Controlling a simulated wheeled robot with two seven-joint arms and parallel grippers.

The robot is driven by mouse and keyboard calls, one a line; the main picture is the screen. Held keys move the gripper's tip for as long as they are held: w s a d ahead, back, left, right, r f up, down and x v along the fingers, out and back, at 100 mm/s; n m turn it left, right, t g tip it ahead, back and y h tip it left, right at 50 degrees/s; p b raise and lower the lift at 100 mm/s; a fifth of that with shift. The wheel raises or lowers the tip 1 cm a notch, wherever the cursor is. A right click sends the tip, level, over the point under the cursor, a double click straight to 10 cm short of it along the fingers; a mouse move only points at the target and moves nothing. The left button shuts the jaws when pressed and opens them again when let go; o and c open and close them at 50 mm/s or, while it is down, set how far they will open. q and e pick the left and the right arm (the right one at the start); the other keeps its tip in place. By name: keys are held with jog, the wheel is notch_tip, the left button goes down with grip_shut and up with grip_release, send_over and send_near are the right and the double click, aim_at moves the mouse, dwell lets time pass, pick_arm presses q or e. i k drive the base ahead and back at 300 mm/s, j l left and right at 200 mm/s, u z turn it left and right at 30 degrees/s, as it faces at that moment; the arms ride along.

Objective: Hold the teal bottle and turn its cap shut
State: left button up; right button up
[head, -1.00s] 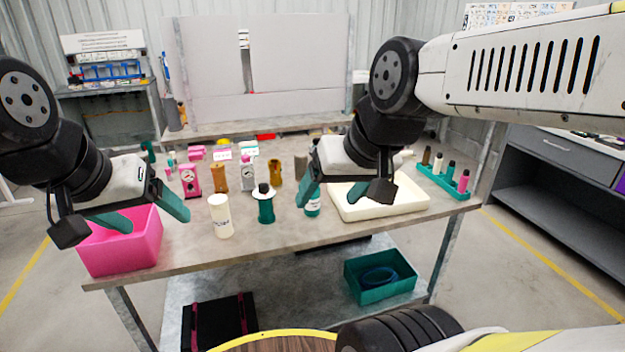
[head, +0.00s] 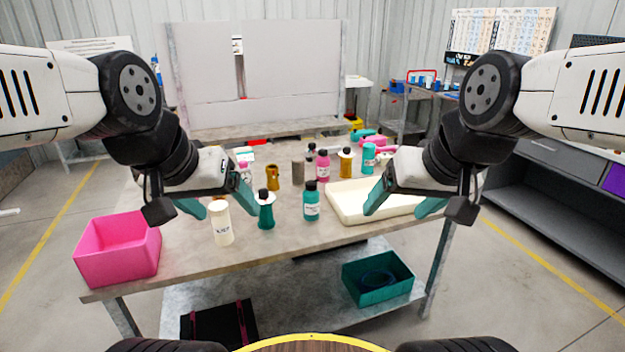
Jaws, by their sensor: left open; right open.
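A teal bottle (head: 311,205) with a black cap and a white label stands upright near the middle of the table. I cannot tell how tight its cap (head: 311,186) is. My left gripper (head: 217,202) is open and empty, left of the bottle, over the area by a cream cylinder (head: 222,225). My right gripper (head: 403,207) is open and empty, right of the bottle, over the cream tray (head: 347,208). Neither gripper touches the teal bottle. A second teal bottle (head: 368,158) with a white label stands farther back.
A pink bottle (head: 322,166), a mustard bottle (head: 346,163) and a brown cylinder (head: 298,171) stand behind. A pink bin (head: 118,252) sits at the table's left. Bare tabletop lies before the bottle.

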aim_at(310, 185)
jog(key=i+l+u, duration=0.2)
jog(key=l, duration=0.2)
jog(key=i+l+u, duration=0.1)
jog(key=l+u, duration=0.15)
jog(key=l, duration=0.15)
jog(key=i+l+u, duration=0.2)
jog(key=l, duration=0.25)
jog(key=k, duration=0.1)
